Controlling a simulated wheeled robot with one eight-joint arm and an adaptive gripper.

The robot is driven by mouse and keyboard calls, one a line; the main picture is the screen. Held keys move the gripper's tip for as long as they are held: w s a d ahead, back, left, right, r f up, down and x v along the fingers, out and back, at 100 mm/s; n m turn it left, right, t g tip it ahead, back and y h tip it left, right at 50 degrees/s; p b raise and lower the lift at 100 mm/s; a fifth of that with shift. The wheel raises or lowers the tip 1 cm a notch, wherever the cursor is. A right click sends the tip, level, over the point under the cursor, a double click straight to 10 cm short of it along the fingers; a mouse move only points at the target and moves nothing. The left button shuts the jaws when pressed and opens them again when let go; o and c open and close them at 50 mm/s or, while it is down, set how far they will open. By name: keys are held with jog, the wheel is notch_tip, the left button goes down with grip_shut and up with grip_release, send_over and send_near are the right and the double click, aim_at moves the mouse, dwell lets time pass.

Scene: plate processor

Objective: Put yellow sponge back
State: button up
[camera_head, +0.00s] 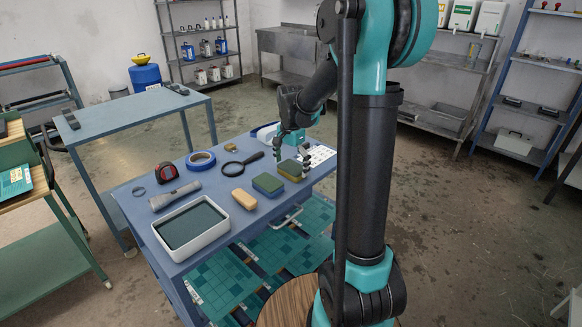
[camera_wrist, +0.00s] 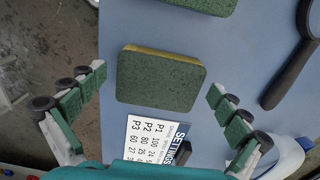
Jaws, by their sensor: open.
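A sponge with a dark green top and a yellow lower layer (camera_head: 291,171) lies flat on the blue table (camera_head: 225,220), near its right end. In the wrist view the same sponge (camera_wrist: 158,80) shows its green face and a thin yellow edge. My gripper (camera_head: 291,158) is open above this sponge, with one finger on each side of it and gaps between. In the wrist view the fingers (camera_wrist: 157,84) stand apart, left and right of the sponge. A second green-topped sponge (camera_head: 268,184) lies just left of it. A tan-yellow block (camera_head: 244,199) lies farther left.
A white tray with dark liquid (camera_head: 160,236), a flashlight (camera_head: 175,195), blue tape (camera_head: 201,160) and a magnifying glass (camera_head: 243,165) are on the table. A printed settings sheet (camera_wrist: 152,138) lies close to the sponge. A shelf with green-patterned panels (camera_head: 215,272) is below.

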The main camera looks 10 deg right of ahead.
aim_at(291, 168)
notch_tip(291, 168, up, 12)
jog(key=s+d+f+n+t, duration=0.2)
jog(key=s+f+n, duration=0.3)
jog(key=s+f, duration=0.4)
jog(key=s+d+f+n+t, duration=0.2)
jog(key=s+f+n, duration=0.3)
jog(key=s+f, duration=0.4)
jog(key=s, duration=0.4)
jog(key=shift+d+n, duration=0.15)
jog(key=shift+n, duration=0.25)
jog(key=shift+r, duration=0.1)
